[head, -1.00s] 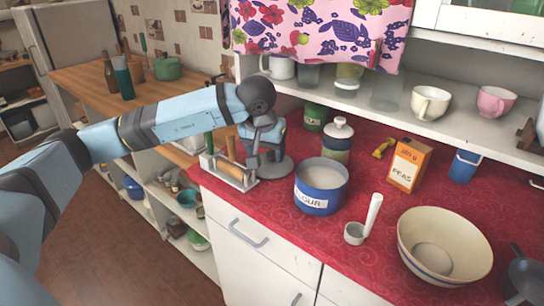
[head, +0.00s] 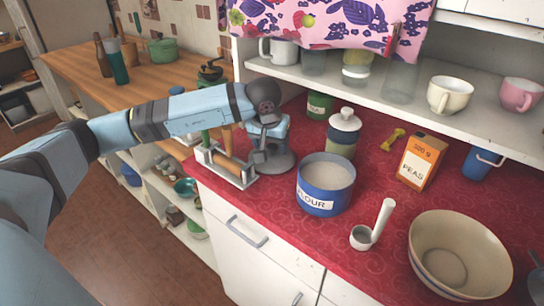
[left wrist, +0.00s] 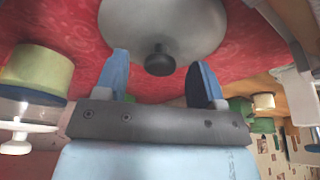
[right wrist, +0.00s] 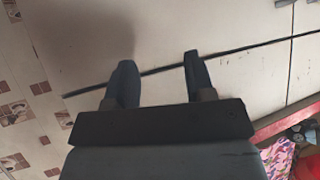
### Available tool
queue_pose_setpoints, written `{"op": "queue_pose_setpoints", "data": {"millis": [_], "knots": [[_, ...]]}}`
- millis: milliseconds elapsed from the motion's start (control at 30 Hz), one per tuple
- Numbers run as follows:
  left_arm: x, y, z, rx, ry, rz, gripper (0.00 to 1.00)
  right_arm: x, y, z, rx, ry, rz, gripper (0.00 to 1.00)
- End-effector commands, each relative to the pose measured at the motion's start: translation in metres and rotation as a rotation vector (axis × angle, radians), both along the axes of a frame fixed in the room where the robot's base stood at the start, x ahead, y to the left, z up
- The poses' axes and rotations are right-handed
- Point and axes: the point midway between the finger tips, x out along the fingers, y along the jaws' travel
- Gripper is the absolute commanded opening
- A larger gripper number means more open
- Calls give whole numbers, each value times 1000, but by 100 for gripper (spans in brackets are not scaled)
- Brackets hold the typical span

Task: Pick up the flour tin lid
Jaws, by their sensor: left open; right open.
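The flour tin lid is a grey disc (head: 283,163) lying on the red counter, left of the open blue flour tin (head: 326,190). In the left wrist view the lid (left wrist: 190,35) shows with its dark round knob (left wrist: 160,60). My left gripper (head: 262,153) is over the lid, pointing down. In the left wrist view its fingers (left wrist: 161,72) are apart, with the knob between the fingertips and no clear contact. My right gripper (right wrist: 157,75) is open and empty, in front of pale panels. It does not show in the head view.
A lidded canister (head: 342,133) and a green tin (head: 319,105) stand behind. A rolling pin in a rack (head: 222,165) is close on the left. A white scoop (head: 372,228), a bowl (head: 460,255) and a peas box (head: 420,162) are to the right. A shelf of cups overhangs the counter.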

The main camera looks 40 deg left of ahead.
Motion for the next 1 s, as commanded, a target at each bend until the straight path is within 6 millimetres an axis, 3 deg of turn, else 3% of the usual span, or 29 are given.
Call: {"op": "queue_pose_setpoints", "data": {"millis": [100,267,367,500,533,833,1000], "knots": [[3,1,-10,-1,0,0,63,2,0,3,3,-6,-1,49],[3,1,-10,0,-1,-1,63,4,1,4,5,-10,-3,49],[3,1,-10,-1,0,-1,45,4,1,4,5,-11,-3,49],[3,1,-10,-1,0,0,13,4,1,4,5,-10,-4,49],[3,1,-10,-1,0,0,9,4,1,4,5,-10,-4,49],[3,1,-8,-1,-1,0,9,3,1,1,4,-4,-3,49],[4,1,12,0,-4,0,8,3,1,2,4,-4,-3,49]]}}
